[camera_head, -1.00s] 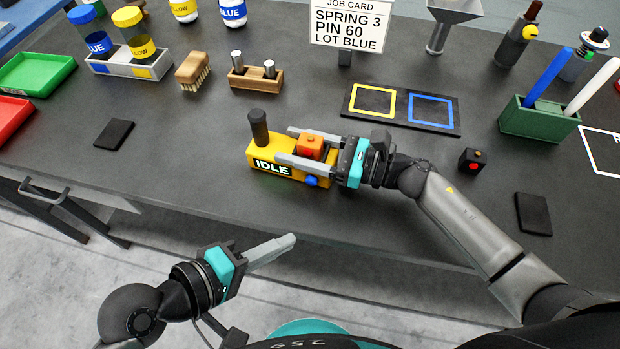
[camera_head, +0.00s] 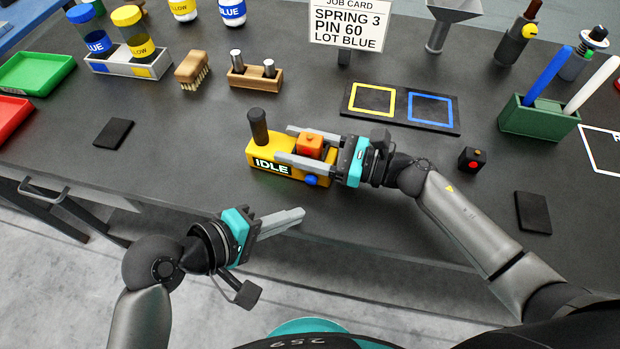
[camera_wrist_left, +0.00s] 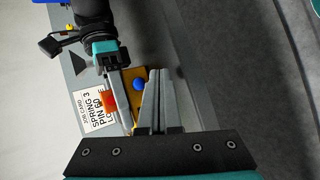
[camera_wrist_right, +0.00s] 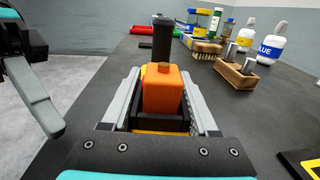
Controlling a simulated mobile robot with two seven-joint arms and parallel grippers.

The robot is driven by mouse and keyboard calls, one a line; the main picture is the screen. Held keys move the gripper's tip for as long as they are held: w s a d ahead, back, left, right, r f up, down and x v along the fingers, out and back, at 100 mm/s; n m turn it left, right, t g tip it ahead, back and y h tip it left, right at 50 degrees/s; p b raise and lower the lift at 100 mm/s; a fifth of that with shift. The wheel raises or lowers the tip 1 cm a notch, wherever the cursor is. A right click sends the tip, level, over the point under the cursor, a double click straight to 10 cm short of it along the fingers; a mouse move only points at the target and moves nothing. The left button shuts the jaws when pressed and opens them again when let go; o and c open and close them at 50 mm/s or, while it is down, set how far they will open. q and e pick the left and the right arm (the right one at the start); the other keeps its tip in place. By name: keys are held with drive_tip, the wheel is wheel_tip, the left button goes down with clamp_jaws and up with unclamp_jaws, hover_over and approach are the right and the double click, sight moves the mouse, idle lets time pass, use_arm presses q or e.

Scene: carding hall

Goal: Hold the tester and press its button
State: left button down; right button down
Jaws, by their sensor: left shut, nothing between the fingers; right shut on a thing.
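The yellow tester (camera_head: 258,150) stands on the dark bench, with a black upright knob (camera_head: 258,125) at its far left. Its label reads IDLE. An orange block (camera_head: 309,145) is on top and a blue button (camera_head: 311,181) sticks out of the near side. My right gripper (camera_head: 283,146) is shut on the tester, its fingers on both sides of the orange block (camera_wrist_right: 162,90). My left gripper (camera_head: 302,213) is shut and empty, below and apart from the blue button in the head view. In the left wrist view the button (camera_wrist_left: 139,84) shows beside the closed fingertips.
A small black cube with a red dot (camera_head: 472,160) and a dark pad (camera_head: 533,213) lie right of my right arm. A wooden holder with metal pins (camera_head: 256,78) and a two-square mat (camera_head: 402,125) are behind. The bench's front edge is near my left gripper.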

sight(296, 199)
use_arm(q)
drive_tip(key=shift+w+d, duration=0.4)
drive_tip(key=shift+w, duration=0.45)
drive_tip(key=shift+w+d, duration=0.35)
drive_tip(key=shift+w, duration=0.45)
drive_tip(key=shift+w, duration=0.1)
idle(0.7)
drive_tip(key=shift+w+d, duration=0.15)
drive_tip(key=shift+w, duration=0.15)
drive_tip(key=shift+w+d, duration=0.2)
drive_tip(key=shift+w, duration=0.25)
idle(0.7)
idle(0.3)
drive_tip(key=shift+s+a, duration=0.35)
drive_tip(key=shift+s, duration=0.5)
drive_tip(key=shift+s+a, duration=0.35)
drive_tip(key=shift+s, duration=0.4)
drive_tip(key=shift+s+a, duration=0.3)
drive_tip(key=shift+s, duration=0.5)
drive_tip(key=shift+s+a, duration=0.35)
drive_tip(key=shift+s, duration=0.4)
